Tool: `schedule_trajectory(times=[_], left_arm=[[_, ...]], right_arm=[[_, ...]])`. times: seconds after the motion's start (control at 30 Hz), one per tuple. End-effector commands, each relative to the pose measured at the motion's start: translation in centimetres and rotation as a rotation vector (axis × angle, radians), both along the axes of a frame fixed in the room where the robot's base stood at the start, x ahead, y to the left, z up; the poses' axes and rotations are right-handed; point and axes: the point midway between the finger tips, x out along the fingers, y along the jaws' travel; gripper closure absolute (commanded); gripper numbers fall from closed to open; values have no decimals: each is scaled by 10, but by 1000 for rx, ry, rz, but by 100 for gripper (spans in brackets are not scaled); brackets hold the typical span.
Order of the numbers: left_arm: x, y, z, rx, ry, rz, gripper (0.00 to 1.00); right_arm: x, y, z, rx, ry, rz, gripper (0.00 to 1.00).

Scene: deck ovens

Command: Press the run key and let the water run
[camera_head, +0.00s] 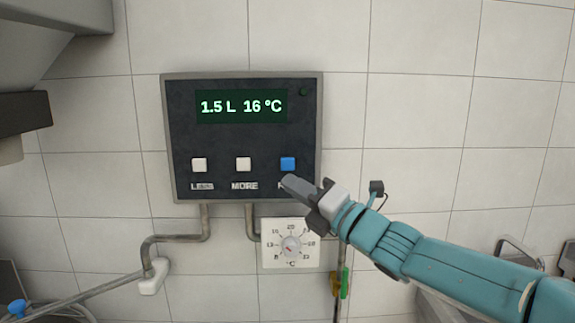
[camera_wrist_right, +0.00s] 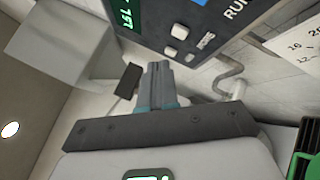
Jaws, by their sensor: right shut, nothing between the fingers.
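The control panel (camera_head: 240,137) is a dark box with a grey frame on the tiled wall. Its display (camera_head: 241,106) reads "1.5 L 16 °C". The run key (camera_head: 287,164) is blue and square, at the right end of the key row. The white LESS key (camera_head: 199,165) and MORE key (camera_head: 243,164) are to its left. My right gripper (camera_head: 290,183) is shut and empty. Its tip shows just below the blue key and covers most of that label; contact cannot be told. The shut fingers (camera_wrist_right: 158,70) also show in the right wrist view. My left gripper is not in view.
A dial thermostat (camera_head: 291,246) is below the panel, partly behind my right arm. Pipes (camera_head: 205,222) run down from the panel. A dark ledge (camera_head: 22,112) juts in at the far left. A green-handled valve (camera_head: 344,283) is lower right.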

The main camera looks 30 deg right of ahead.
Motion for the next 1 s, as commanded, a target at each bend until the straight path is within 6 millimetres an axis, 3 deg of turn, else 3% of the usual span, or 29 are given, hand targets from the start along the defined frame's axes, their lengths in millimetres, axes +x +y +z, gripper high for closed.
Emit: schedule_trajectory(times=[0.43,0.7,1.0], left_arm=[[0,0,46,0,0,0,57],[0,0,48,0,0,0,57],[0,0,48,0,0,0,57]], right_arm=[[52,-30,3,2,4,1,100],[71,-42,0,0,1,2,100],[74,-43,-1,1,1,2,100]])
